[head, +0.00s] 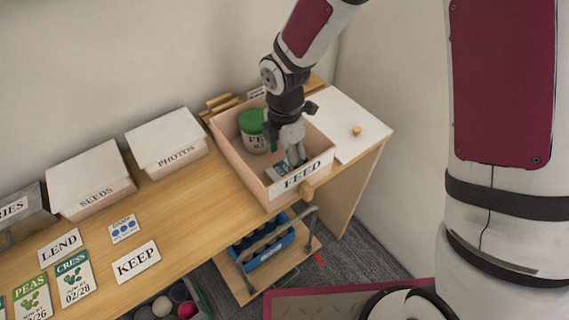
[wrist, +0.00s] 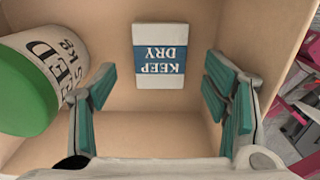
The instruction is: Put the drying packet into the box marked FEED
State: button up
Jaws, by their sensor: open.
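The drying packet (wrist: 160,57), white with a blue band reading KEEP DRY, lies flat on the floor of the box marked FEED (head: 232,165). In the head view the packet (head: 278,171) is partly hidden by my gripper. My gripper (head: 296,163) reaches down into the box, its fingers apart. In the wrist view my gripper (wrist: 160,100) has its teal finger pads spread on either side, with nothing between them, and the packet lies beyond, apart from both. A jar with a green lid (head: 252,122) also stands in the box.
The box's open lid (head: 355,125) lies to its right. Closed boxes marked PHOTOS (head: 168,140) and SEEDS (head: 92,180) stand left on the wooden bench. Cards, including KEEP (head: 137,262), lie in front. A blue carrier (head: 265,245) sits below.

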aim_at(284, 170)
jog(key=s+d+r+m+t, duration=0.1)
jog(key=s+d+r+m, duration=0.2)
jog(key=r, duration=0.4)
jog(key=d+r+m+t+h, duration=0.1)
jog(key=d+r+m, duration=0.3)
jog(key=r, duration=0.3)
jog(key=s+d+r+m+t, duration=0.1)
jog(key=s+d+r+m, duration=0.2)
jog(key=r, duration=0.4)
jog(key=s+d+r+m+t, duration=0.1)
jog(key=s+d+r+m, duration=0.2)
jog(key=s+m, duration=0.2)
jog(key=s+d+r+m+t+y, duration=0.1)
jog(key=s+d+r+m, duration=0.3)
jog(key=m, duration=0.5)
jog(key=shift+s+m+t, duration=0.3)
jog(key=shift+s+m, duration=0.1)
jog(key=shift+s, duration=0.85)
